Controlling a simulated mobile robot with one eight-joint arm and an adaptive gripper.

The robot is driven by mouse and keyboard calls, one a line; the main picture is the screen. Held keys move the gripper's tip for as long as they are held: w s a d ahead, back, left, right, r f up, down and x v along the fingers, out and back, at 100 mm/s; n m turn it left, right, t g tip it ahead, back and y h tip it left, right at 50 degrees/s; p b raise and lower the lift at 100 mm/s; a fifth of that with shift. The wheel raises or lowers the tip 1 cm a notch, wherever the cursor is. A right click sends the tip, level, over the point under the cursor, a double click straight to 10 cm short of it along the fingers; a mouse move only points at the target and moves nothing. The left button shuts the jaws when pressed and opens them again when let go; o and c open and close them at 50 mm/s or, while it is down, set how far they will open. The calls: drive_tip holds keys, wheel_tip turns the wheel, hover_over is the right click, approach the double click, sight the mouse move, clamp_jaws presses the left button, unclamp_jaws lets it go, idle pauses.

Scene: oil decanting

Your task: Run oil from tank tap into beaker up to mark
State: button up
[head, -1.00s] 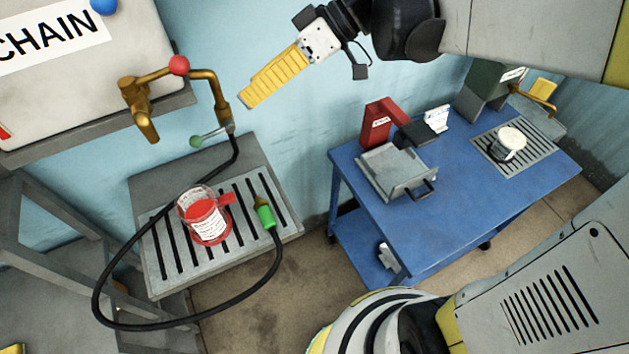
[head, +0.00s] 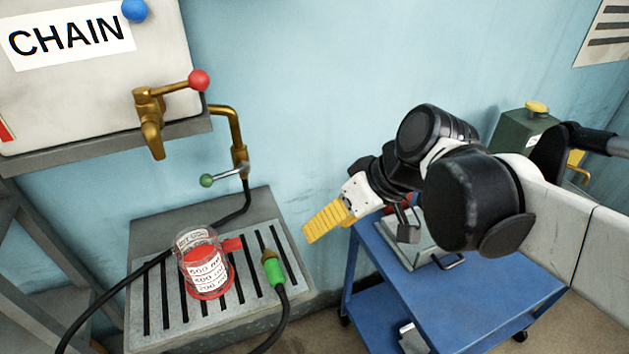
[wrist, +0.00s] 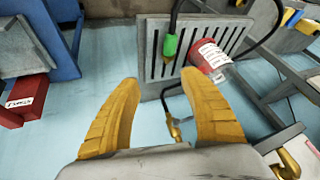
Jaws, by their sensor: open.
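A clear beaker (head: 205,272) with red liquid, a white marked label and a red handle stands upright on the slotted drip stand (head: 172,330). It also shows in the wrist view (wrist: 208,58). I cannot read its exact level against the marks. Above it is the tank (head: 90,90) marked CHAIN, with a brass tap (head: 152,120) whose lever has a red ball (head: 199,80). No stream shows under the spout. My gripper (head: 307,234) is right of the beaker, apart from it. Its yellow fingers (wrist: 160,80) are spread and empty in the wrist view.
A black hose with a green-sleeved nozzle (head: 273,271) lies on the stand's right side. A small valve with a green knob (head: 206,180) sits on the brass pipe. A blue cart (head: 480,295) stands right, partly hidden by my arm.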

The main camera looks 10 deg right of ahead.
sight(180, 83)
drive_tip(key=shift+s+d+f+m+h+b, duration=0.2)
drive_tip(key=shift+s+d+f+m+b, duration=0.1)
drive_tip(key=shift+f, duration=0.3)
drive_tip(key=shift+s+d+f+m+h+b, duration=0.2)
drive_tip(key=shift+s+d+f+b, duration=0.1)
drive_tip(key=shift+f, duration=0.25)
drive_tip(key=shift+w, duration=0.1)
drive_tip(key=shift+c, duration=0.5)
clamp_jaws()
drive_tip(key=a+r+h+p, duration=0.1)
drive_tip(key=a+r+p, duration=0.4)
drive_tip(key=r+p, duration=0.5)
drive_tip(key=a+r+t+h+p, duration=0.1)
drive_tip(key=a+r+p, duration=0.55)
drive_tip(key=r, duration=0.65)
drive_tip(key=a+r+p, duration=0.3)
drive_tip(key=r+p, duration=0.7)
drive_tip(key=r, duration=0.1)
drive_tip(key=w+a+f+p, duration=0.2)
drive_tip(key=w+a+f, duration=0.1)
drive_tip(key=w+f, duration=0.5)
drive_tip(key=shift+w+f+m+h, duration=0.25)
drive_tip(key=shift+m+h, duration=0.05)
